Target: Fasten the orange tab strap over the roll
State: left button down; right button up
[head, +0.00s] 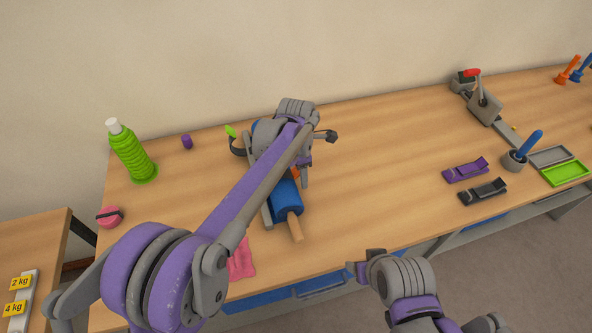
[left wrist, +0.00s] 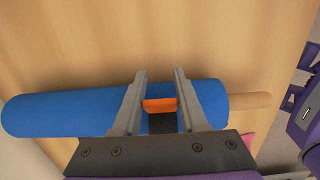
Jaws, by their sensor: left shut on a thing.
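The blue roll (head: 288,194) lies on the bench with a wooden handle (head: 296,230) at its near end. It also shows in the left wrist view (left wrist: 70,113), lying across the picture behind my fingers. My left gripper (left wrist: 160,100) is shut on the orange tab (left wrist: 160,105), at the roll's side. A dark strap (left wrist: 162,124) runs from the tab toward the wrist. In the head view my left arm hides much of the roll. A second dark strap (head: 237,147) with a green tab (head: 231,131) curls up at the far end. My right gripper (head: 362,269) is away from the roll; its jaws are unclear.
A green ribbed bottle (head: 132,155), a purple cylinder (head: 187,142) and a pink round object (head: 109,216) stand left. A pink cloth (head: 241,262) lies near the front edge. Purple (head: 466,170) and dark (head: 483,192) holders sit right. Bench between roll and holders is clear.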

aim_at(302, 190)
pick_arm(q)
jog(key=shift+d+f+y, duration=0.2)
jog(key=shift+f+y, duration=0.35)
jog(key=shift+f, duration=0.05)
jog(key=shift+d+f+y, duration=0.2)
jog(key=shift+f+y, duration=0.35)
jog(key=shift+f+g+b, duration=0.3)
jog(key=shift+f+b, duration=0.15)
jog(key=shift+f, duration=0.4)
jog(key=c, duration=0.8)
grip_release()
jog(key=o, duration=0.4)
jog(key=shift+a, duration=0.2)
jog(key=shift+c, duration=0.2)
jog(key=shift+d, duration=0.1)
notch_tip(302, 190, up, 11)
jog(key=d, duration=0.1)
jog(key=shift+w+d+p, duration=0.15)
jog(key=shift+d+p, duration=0.1)
jog(key=shift+p, duration=0.2)
